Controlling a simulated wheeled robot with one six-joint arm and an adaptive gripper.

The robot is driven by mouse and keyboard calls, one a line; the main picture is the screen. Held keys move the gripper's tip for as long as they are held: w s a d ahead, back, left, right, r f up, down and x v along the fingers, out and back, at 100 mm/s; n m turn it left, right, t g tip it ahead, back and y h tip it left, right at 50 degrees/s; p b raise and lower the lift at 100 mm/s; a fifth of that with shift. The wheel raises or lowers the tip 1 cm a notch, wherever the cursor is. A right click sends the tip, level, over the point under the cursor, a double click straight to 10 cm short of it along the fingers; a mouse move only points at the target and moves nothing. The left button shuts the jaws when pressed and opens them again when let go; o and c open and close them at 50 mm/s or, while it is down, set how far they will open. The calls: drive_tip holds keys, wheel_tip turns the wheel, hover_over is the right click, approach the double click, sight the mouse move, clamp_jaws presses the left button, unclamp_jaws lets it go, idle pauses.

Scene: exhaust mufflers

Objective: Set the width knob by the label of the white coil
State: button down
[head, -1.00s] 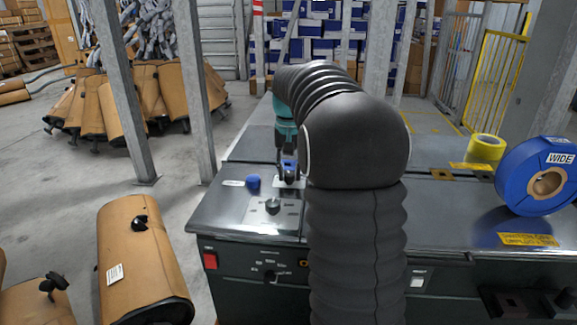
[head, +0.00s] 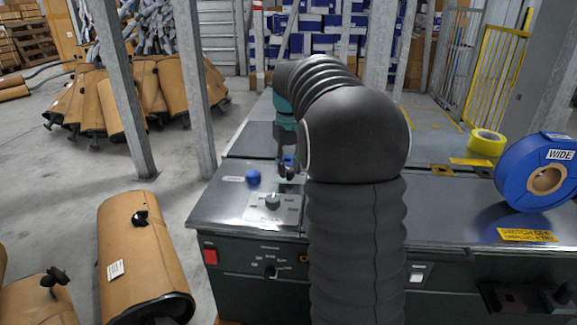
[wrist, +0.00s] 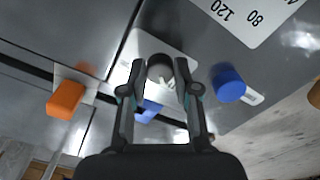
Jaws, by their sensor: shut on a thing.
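My gripper (head: 287,171) is low over the machine top; the wrist view shows its two fingers (wrist: 161,70) shut on a dark round knob (wrist: 160,66) above a white plate (wrist: 158,44). A blue piece (wrist: 148,110) shows behind the fingers. A scale plate with a grey knob (head: 272,201) sits nearer the front edge; the wrist view shows its numbers 80 and 120 (wrist: 240,14), but the knob's setting is unreadable. A blue coil (head: 537,172) labelled WIDE stands at right. I see no white coil; my arm hides part of the machine.
A blue button (head: 253,177) lies left of my gripper, and an orange block (wrist: 66,99) shows in the wrist view. A yellow roll (head: 487,142) is behind the blue coil. The front panel has another knob (head: 271,270) and a red switch (head: 210,258). A muffler (head: 143,255) lies at left.

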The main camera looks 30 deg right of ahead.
sight(289, 169)
drive_tip(key=shift+w, duration=0.15)
drive_tip(key=c, duration=0.9)
unclamp_jaws()
drive_tip(key=shift+o, duration=0.2)
wheel_tip(289, 169, up, 12)
